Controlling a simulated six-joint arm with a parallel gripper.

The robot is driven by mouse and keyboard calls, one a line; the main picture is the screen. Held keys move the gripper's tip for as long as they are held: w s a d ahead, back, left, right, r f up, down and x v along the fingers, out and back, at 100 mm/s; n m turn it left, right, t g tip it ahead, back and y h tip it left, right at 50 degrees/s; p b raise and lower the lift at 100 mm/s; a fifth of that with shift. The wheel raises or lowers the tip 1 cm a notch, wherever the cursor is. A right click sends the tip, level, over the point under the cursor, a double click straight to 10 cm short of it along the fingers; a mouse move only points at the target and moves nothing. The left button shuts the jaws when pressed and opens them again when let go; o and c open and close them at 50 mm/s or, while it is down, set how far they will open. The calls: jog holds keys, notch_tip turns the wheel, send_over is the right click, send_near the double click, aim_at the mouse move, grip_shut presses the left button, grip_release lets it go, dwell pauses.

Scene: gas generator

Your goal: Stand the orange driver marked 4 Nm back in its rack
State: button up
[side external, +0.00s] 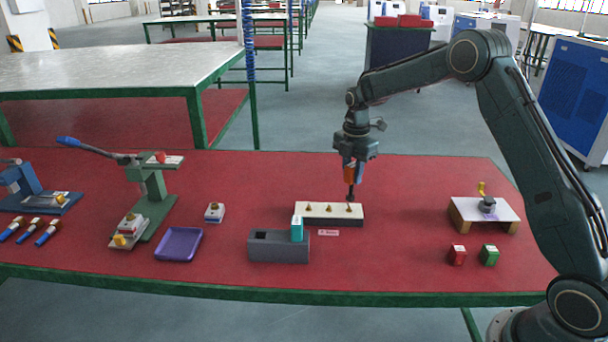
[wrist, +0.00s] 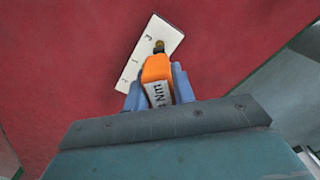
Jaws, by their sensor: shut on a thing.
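The orange driver (side external: 349,173) hangs upright in my gripper (side external: 351,163), its dark shaft pointing down at the right end of a white block with brass pieces (side external: 317,221). In the wrist view my gripper's blue fingers (wrist: 156,88) are shut on the orange driver (wrist: 155,70), whose label shows "Nm"; the numeral is not clear. The tip is at or just above the block's end marked 3; I cannot tell whether it touches. The grey rack (side external: 265,252) stands in front and to the left of the block, with a teal driver (side external: 297,229) upright at its right end.
A purple tray (side external: 180,244) and a green lever press (side external: 152,190) are to the left. A small wooden stand (side external: 485,212), a red block (side external: 457,255) and a green block (side external: 489,255) are to the right. Red table between block and stand is clear.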

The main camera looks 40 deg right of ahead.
jog(key=w+a+r+n, duration=0.1)
jog(key=a+r+n, duration=0.1)
jog(key=a, duration=0.7)
jog(key=w+a+r+n, duration=0.2)
jog(key=a+n, duration=0.2)
jog(key=a, duration=0.5)
jog(key=w+a+r+n, duration=0.2)
jog(key=a, duration=0.6)
jog(key=shift+w+a+r+n, duration=0.25)
jog(key=shift+a+n, duration=0.15)
jog(key=shift+f, duration=0.2)
jog(key=shift+f, duration=2.75)
jog(key=shift+f, duration=3.7)
jog(key=o, duration=1.1)
jog(key=shift+c, duration=0.2)
